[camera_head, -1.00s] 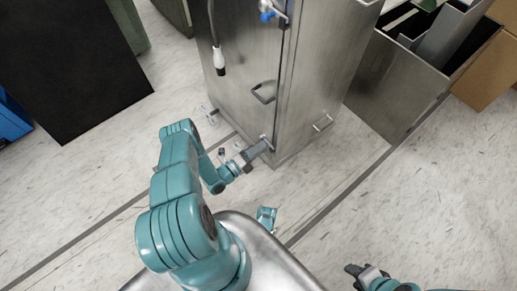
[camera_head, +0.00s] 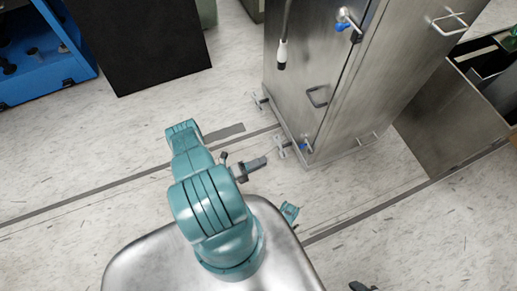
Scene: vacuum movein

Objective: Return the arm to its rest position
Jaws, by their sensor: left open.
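My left arm (camera_head: 205,205), teal, comes up from the metal base at the lower middle and bends to the right at its far end. My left gripper (camera_head: 259,163) is open and empty. It is over the pale floor, left of the steel cabinet (camera_head: 325,65) and apart from it. The cabinet stands upright with a blue upper latch (camera_head: 345,22) and a small blue lower latch (camera_head: 305,147). Only a dark tip of my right gripper (camera_head: 362,286) shows at the bottom edge, so its jaws cannot be judged.
A black panel (camera_head: 135,40) stands at the upper left beside a blue unit (camera_head: 45,55). A cable with a white end (camera_head: 282,52) hangs before the cabinet. A grey metal bin (camera_head: 450,125) is at the right. The floor on the left is clear.

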